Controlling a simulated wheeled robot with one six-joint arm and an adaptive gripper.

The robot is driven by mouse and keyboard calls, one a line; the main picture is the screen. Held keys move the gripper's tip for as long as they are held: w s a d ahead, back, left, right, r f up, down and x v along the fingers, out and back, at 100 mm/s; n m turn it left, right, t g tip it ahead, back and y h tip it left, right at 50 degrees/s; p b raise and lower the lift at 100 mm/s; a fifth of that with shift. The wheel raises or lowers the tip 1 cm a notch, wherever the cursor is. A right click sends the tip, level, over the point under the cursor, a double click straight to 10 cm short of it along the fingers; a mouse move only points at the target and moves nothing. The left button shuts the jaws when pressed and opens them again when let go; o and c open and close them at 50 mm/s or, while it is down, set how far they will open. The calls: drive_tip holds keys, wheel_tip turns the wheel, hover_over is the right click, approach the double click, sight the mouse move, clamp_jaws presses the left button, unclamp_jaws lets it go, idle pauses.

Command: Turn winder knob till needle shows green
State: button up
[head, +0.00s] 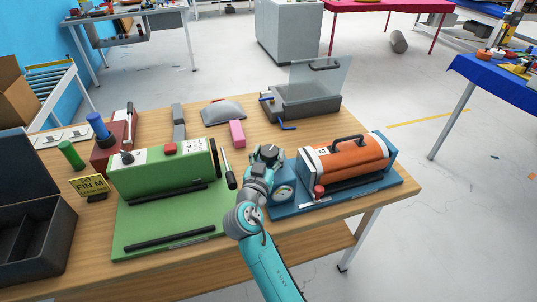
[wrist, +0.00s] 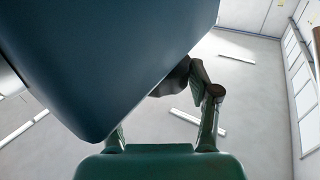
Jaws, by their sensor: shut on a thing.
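The winder has a blue base (head: 345,198) carrying an orange roll (head: 345,158) with a black handle. Its round dial (head: 285,194) sits low on the front of the blue housing; the needle and its colour zone are too small to read. My gripper (head: 268,156) is at the top of this housing, left of the roll, shut on what seems to be the dark winder knob, mostly hidden by my fingers in the head view. In the wrist view, a dark rounded part (wrist: 173,79), likely the knob, shows beside a finger, and a large blue body fills the upper left.
A green machine (head: 165,172) on a green board is at left, with a black-handled tool (head: 228,170) between. A grey box with a clear lid (head: 300,103) stands behind.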

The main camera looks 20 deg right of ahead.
sight(268, 153)
drive_tip(key=shift+f, duration=0.1)
drive_tip(key=o, duration=1.2)
drive_tip(key=shift+c, duration=0.2)
wheel_tip(268, 153, up, 10)
drive_tip(key=shift+r, duration=0.1)
